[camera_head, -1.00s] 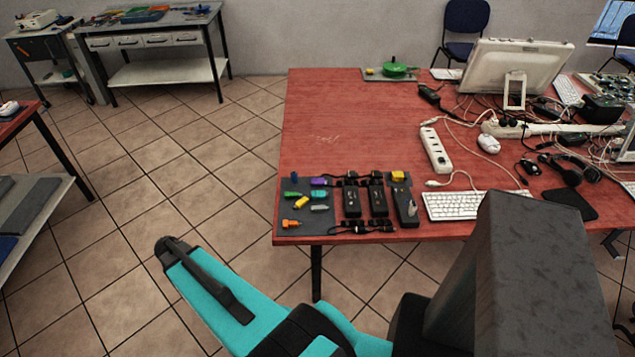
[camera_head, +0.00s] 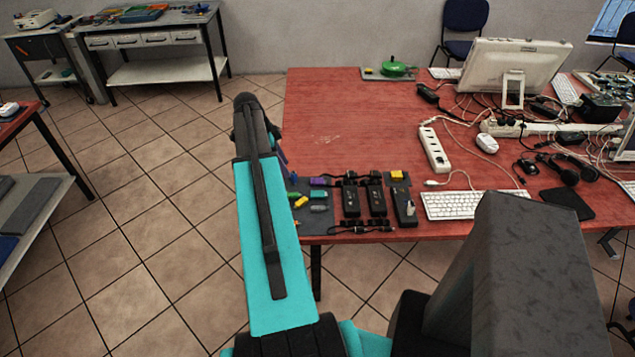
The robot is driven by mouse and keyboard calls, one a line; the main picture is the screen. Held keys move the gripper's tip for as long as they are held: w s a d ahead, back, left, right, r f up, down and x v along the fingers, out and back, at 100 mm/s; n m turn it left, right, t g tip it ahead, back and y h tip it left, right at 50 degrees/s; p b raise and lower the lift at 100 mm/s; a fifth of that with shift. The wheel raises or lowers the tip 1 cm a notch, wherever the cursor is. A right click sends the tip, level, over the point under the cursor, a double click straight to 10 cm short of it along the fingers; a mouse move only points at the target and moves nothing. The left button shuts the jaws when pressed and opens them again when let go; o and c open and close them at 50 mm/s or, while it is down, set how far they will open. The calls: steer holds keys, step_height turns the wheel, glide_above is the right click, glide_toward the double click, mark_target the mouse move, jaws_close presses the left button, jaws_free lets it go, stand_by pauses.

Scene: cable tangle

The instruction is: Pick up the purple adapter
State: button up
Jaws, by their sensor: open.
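The purple adapter (camera_head: 317,181) lies on the dark grey mat (camera_head: 318,228) near the front left corner of the red table. It is small in the picture and its near surroundings are cluttered. A green adapter (camera_head: 293,195), a yellow adapter (camera_head: 301,202) and grey-toned ones (camera_head: 318,209) lie below it on the mat. My turquoise and black arm rises just left of the mat and covers its left edge. My gripper cannot be made out; it seems hidden behind my arm.
Black adapter boxes (camera_head: 350,202) with cables stand right of the purple adapter. A white keyboard (camera_head: 460,204) and a white power strip (camera_head: 433,148) lie farther right. The red table (camera_head: 345,115) is clear behind the mat. Cables and a monitor (camera_head: 515,68) crowd the right side.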

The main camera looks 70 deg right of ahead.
steer(key=s+d+r+m, duration=0.2)
steer(key=s+d+r, duration=0.2)
steer(key=shift+r, duration=0.2)
steer(key=p, duration=0.3)
glide_toward(316, 181)
steer(key=shift+x, duration=1.25)
steer(key=shift+f, duration=0.1)
steer(key=shift+p+x, duration=0.65)
steer(key=shift+x, duration=0.2)
steer(key=shift+p+x, duration=0.6)
steer(key=shift+x, duration=1.05)
steer(key=shift+c, duration=0.5)
